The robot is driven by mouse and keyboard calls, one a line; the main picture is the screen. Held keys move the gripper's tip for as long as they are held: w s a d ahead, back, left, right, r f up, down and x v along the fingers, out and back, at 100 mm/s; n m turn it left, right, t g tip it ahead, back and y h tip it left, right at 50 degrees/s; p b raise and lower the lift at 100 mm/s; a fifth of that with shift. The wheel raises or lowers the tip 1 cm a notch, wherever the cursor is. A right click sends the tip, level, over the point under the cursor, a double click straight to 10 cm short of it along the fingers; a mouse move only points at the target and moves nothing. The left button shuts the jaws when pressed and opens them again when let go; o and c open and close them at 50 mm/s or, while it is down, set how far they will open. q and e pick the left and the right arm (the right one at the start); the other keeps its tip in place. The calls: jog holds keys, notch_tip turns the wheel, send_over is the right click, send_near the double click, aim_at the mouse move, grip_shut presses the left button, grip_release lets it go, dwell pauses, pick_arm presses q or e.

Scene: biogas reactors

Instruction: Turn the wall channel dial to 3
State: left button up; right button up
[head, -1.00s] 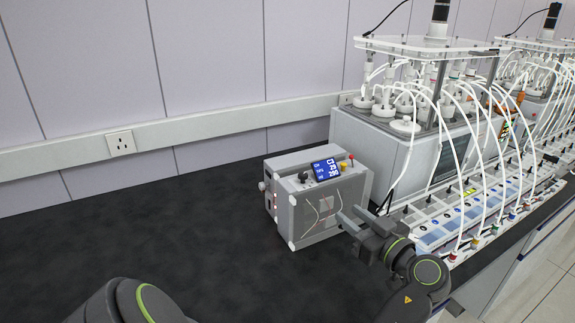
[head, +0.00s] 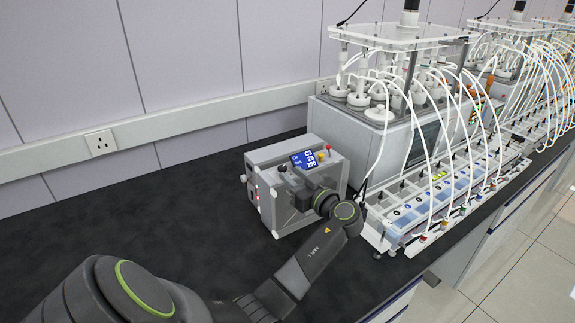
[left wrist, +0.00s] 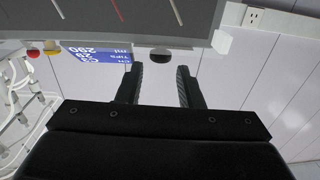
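A grey box-shaped device (head: 270,208) stands on the dark bench. The knob's pointer cannot be read. My right gripper is not in view.
A reactor unit (head: 350,135) with white tubes stands right of the device, with a long row of tubed bottles or ports (head: 440,190) in front. A yellow and a red control (head: 328,148) sit by the display. The bench left of the device is clear.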

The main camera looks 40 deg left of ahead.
aim_at(284, 170)
pick_arm(q)
jog(key=shift+p+x, duration=0.35)
jog(key=shift+x, duration=1.3)
jog(key=c, duration=0.7)
jog(key=shift+s+f+m+t+b, duration=0.15)
jog(key=shift+m+t+b, duration=0.2)
jog(key=shift+t, duration=0.25)
jog(key=shift+s+a+m+t+h+b, duration=0.15)
jog(key=shift+m+t+h, duration=0.3)
jog(key=shift+m+t, duration=0.35)
jog(key=shift+s+d+m+t+h+b, duration=0.15)
jog(key=shift+m+t+h, duration=0.3)
jog(key=shift+t, duration=0.55)
jog(key=shift+w+a, duration=0.1)
jog(key=o, duration=0.7)
